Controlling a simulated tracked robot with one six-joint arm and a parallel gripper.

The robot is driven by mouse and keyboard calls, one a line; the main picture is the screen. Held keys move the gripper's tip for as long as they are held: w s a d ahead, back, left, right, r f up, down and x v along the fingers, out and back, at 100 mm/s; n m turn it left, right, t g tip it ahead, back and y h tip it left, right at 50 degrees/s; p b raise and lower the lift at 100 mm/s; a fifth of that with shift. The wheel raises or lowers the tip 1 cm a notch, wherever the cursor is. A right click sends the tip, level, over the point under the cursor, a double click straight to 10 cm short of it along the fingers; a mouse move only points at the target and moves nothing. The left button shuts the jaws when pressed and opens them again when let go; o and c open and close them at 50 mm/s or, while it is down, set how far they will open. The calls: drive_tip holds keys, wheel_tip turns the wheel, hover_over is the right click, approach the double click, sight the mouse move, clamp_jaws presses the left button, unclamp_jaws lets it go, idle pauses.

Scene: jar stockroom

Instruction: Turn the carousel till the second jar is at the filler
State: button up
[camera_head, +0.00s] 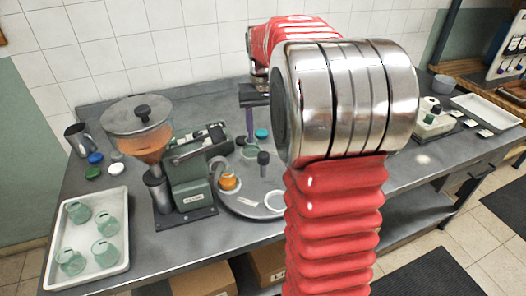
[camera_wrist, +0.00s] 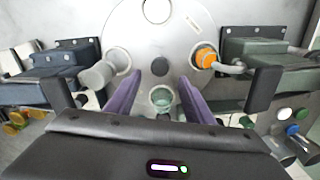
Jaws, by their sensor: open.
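The grey round carousel (camera_head: 235,203) has a dark central knob (camera_head: 263,158); the wrist view shows its disc (camera_wrist: 180,25) from above. A jar with orange filling (camera_head: 229,182) stands at the spout (camera_wrist: 230,67) of the green filler (camera_head: 188,185). It shows beside the spout in the wrist view (camera_wrist: 205,57). An empty pale green jar (camera_wrist: 161,98) stands at the carousel's back edge, below the knob in the wrist view. My gripper (camera_wrist: 160,80) is open, its purple fingers on either side of that jar in the picture; contact cannot be told. My arm hides the carousel's right part in the head view.
A white tray (camera_head: 118,262) with several green jars is at the left. Loose lids (camera_head: 93,172) lie behind it. A dark machine (camera_wrist: 50,75) stands across the carousel from the filler. A white tray (camera_head: 487,110) lies at the far right.

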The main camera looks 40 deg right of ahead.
sight(263, 154)
wheel_tip(263, 154, down, 7)
drive_tip(key=shift+f, duration=0.2)
drive_tip(key=shift+c, duration=0.3)
clamp_jaws()
idle(0.4)
